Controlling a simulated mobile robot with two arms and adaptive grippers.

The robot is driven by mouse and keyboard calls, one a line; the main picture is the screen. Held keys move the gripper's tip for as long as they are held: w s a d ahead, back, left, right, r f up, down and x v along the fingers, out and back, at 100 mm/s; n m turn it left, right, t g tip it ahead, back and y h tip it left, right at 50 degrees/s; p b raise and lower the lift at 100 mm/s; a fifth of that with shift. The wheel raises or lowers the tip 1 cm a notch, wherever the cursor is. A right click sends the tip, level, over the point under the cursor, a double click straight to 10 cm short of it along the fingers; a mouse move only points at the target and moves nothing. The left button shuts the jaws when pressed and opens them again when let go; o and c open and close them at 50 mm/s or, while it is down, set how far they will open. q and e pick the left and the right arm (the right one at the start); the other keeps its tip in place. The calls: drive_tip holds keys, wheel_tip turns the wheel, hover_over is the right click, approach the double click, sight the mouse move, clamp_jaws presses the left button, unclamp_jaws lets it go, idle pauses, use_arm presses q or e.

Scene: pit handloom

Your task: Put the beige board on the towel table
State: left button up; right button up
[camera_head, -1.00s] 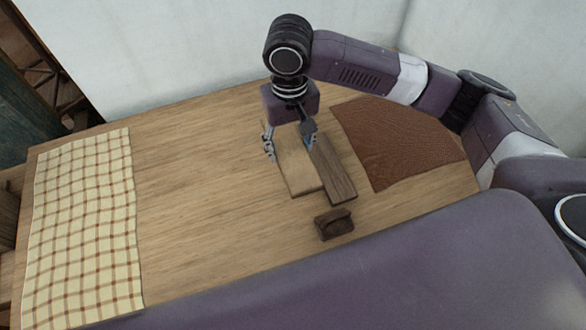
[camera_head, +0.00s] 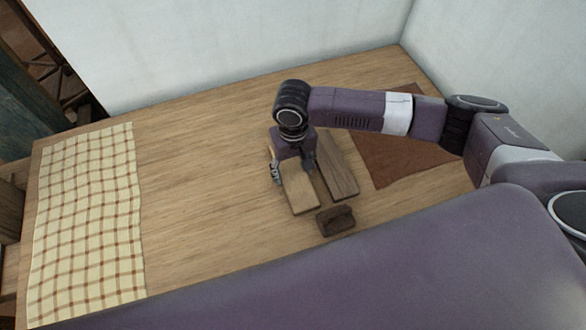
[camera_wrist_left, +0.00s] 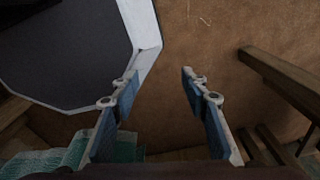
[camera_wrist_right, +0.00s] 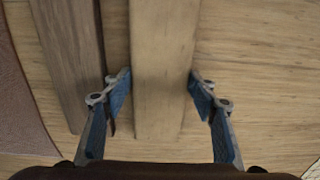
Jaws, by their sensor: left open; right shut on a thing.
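The beige board (camera_head: 300,193) lies on the wooden table (camera_head: 205,190), beside a darker brown board (camera_head: 338,166). My right gripper (camera_head: 294,172) is low over the far part of the beige board. In the right wrist view, its two fingers (camera_wrist_right: 159,82) press on the sides of the beige board (camera_wrist_right: 163,50). The gripper hides the board's far end in the head view. The checked towel (camera_head: 88,220) is spread at the table's left end. My left gripper (camera_wrist_left: 158,74) shows only in its wrist view, with its fingers apart and nothing between them.
A small dark brown block (camera_head: 335,220) sits just in front of the boards. A reddish-brown sheet (camera_head: 403,150) lies to their right. The tabletop between towel and boards is clear. Pale walls (camera_head: 220,50) stand behind. The left wrist view shows wooden bars (camera_wrist_left: 290,80).

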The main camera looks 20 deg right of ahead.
sight(293, 173)
drive_tip(key=o, duration=1.3)
drive_tip(key=shift+f, duration=0.1)
wheel_tip(293, 173, up, 12)
drive_tip(key=shift+r+b, duration=0.15)
drive_tip(key=shift+b, duration=0.15)
